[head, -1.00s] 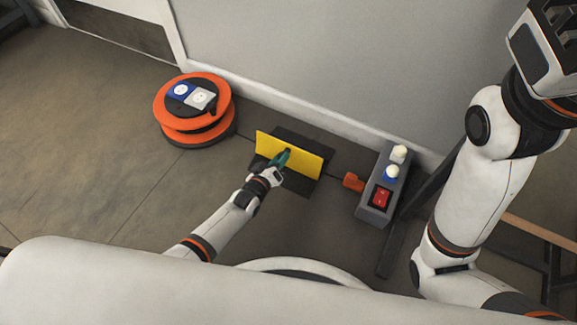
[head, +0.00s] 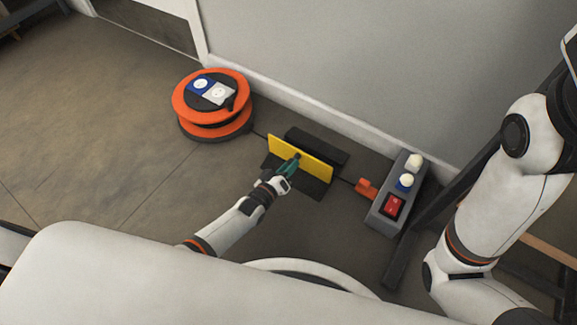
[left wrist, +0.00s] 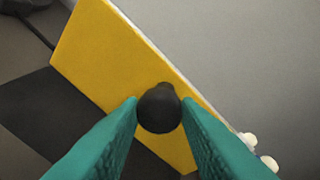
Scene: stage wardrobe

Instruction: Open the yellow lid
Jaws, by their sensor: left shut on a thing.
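The yellow lid (head: 301,158) is a flat panel standing raised, on edge, over a dark base (head: 318,147) on the floor. Dark surface shows both behind it and in front of it. A black round knob (left wrist: 159,108) sticks out from the lid's near face. My left gripper (head: 290,166), with teal fingers, is shut on this knob; in the left wrist view a finger is on each side of it. The lid (left wrist: 130,75) fills much of that view, slanting. My right arm shows at the right of the head view, but its gripper is out of frame.
An orange cable reel (head: 212,103) stands left of the lid. A grey box (head: 398,192) with a red switch and an orange plug (head: 366,188) stand to its right. The wall (head: 390,80) is close behind. Floor at the left is clear.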

